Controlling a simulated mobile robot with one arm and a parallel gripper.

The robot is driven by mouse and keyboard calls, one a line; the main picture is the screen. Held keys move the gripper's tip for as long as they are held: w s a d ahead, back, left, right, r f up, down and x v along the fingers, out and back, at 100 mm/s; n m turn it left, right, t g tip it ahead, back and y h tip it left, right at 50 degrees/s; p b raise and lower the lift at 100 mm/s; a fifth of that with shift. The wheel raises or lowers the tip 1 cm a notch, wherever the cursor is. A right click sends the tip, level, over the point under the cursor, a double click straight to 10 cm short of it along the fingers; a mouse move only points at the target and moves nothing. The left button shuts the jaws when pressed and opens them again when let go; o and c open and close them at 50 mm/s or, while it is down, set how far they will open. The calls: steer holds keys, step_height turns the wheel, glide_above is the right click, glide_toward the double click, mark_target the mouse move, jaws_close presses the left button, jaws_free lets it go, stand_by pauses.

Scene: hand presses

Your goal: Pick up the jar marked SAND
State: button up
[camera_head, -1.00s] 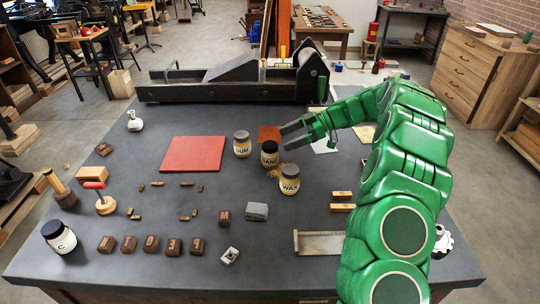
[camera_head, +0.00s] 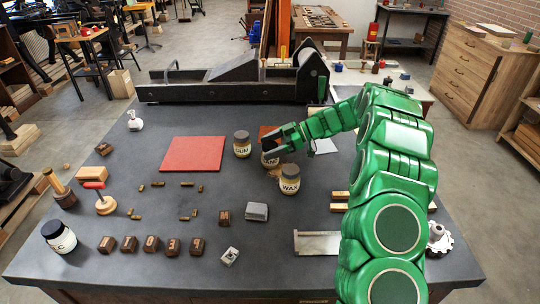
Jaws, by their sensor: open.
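The SAND jar (camera_head: 270,161) stands on the dark table between the GUM jar (camera_head: 242,145) and the WAX jar (camera_head: 290,179). Its dark lid and upper part are largely hidden behind my gripper (camera_head: 272,144); part of its label shows below. My gripper is open, with its fingers pointing left at the height of the jar's top. I cannot tell whether the fingers are around the jar or just in front of it. The GUM and WAX jars have pale labels and are upright.
A red mat (camera_head: 192,154) lies left of the jars. A long dark press (camera_head: 233,82) spans the table's back. Several wooden blocks (camera_head: 151,244) line the front, with a grey block (camera_head: 257,211) nearer the jars. A metal tray (camera_head: 317,243) lies front right.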

steer(key=shift+a, duration=0.1)
steer(key=c, duration=1.4)
steer(key=shift+s+r, duration=0.1)
steer(key=shift+r, duration=1.5)
steer(key=s+d+r, duration=0.1)
steer(key=s+r, duration=0.4)
steer(key=r, duration=0.1)
steer(key=s+d+r, duration=0.1)
steer(key=s+r, duration=0.2)
steer(key=s, duration=0.5)
steer(key=shift+s+d+r, duration=0.3)
steer(key=shift+r, duration=0.05)
